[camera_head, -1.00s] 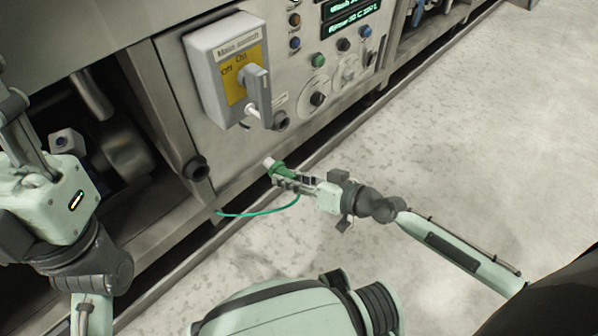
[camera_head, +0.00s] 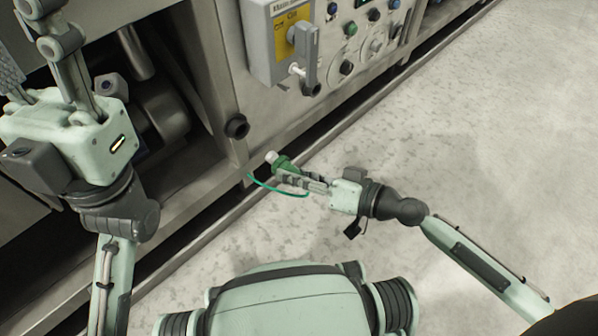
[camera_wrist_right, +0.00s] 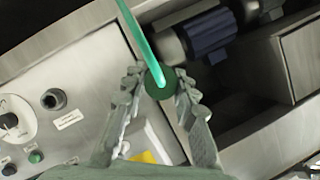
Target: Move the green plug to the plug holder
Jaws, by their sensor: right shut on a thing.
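The green plug (camera_head: 283,164) has a pale tip and a thin green cable that loops down to the left. My right gripper (camera_head: 288,172) is shut on it, held in front of the machine's lower edge. In the right wrist view the plug (camera_wrist_right: 160,86) shows as a dark green disc between the fingertips, its cable running upward. The plug holder cannot be told for sure; a black round fitting (camera_head: 236,127) on the machine's corner is a candidate, up and left of the plug. My left gripper (camera_head: 50,45) is at the upper left, its fingertips unclear.
The steel machine front carries a main switch box (camera_head: 280,42) with a grey handle, and knobs and buttons to its right. A dark open bay with a motor (camera_head: 160,110) lies left of the corner. The speckled floor (camera_head: 450,150) is clear on the right.

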